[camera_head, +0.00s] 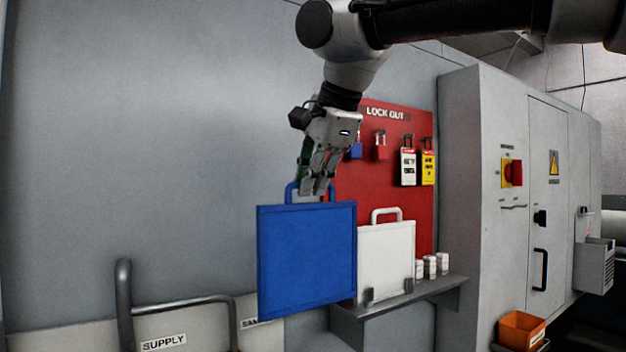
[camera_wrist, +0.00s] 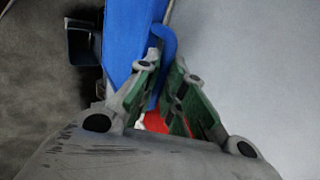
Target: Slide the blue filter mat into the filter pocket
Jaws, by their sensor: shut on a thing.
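The blue filter mat (camera_head: 306,260) is a flat square panel with a raised rim and a loop handle on its top edge. My gripper (camera_head: 316,192) is shut on that handle from above, and the mat hangs upright below it in front of the shelf. In the wrist view the mat (camera_wrist: 122,35) runs away beyond the fingers, with its handle between my gripper's fingertips (camera_wrist: 166,68). I cannot make out the filter pocket for certain in either view.
A white panel with a handle (camera_head: 386,255) stands on a grey shelf (camera_head: 430,293), beside several small white canisters (camera_head: 430,267). Behind is a red lockout board (camera_head: 400,215). Metal pipes (camera_head: 125,300) with a SUPPLY label are lower left. A grey cabinet (camera_head: 490,130) and orange bin (camera_head: 521,329) are right.

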